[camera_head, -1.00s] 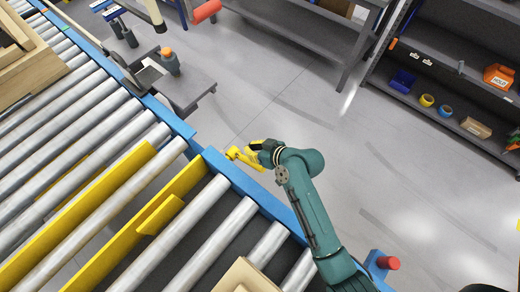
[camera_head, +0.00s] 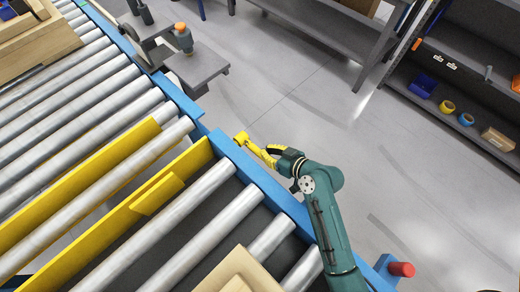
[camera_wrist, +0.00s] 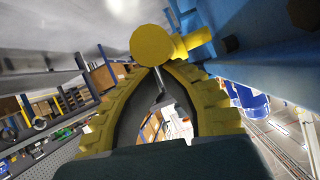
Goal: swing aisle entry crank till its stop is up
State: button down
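The yellow crank (camera_head: 241,138) is at the outer side of the blue conveyor rail, by the gap between two rail sections. In the wrist view its round yellow end (camera_wrist: 152,45) shows at the top centre, with a yellow arm running right towards blue framework. My gripper (camera_head: 255,149) has yellow ribbed fingers. In the wrist view its fingertips (camera_wrist: 156,66) come together at the round end; whether they pinch any of it is hidden. A long yellow plate (camera_head: 120,228) with a smaller yellow plate (camera_head: 157,193) lies between the rollers; whether it is the stop or raised is unclear.
Another yellow plate (camera_head: 85,188) runs between rollers farther left. A wooden pallet (camera_head: 238,272) sits on the near rollers, another (camera_head: 35,35) at top left. A grey bracket (camera_head: 195,68) juts from the rail. A red knob (camera_head: 402,269) is at lower right.

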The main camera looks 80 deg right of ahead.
jog(key=shift+f, duration=0.1)
dwell(0.3)
notch_tip(320, 180, up, 10)
dwell(0.3)
jog(key=shift+f, duration=0.1)
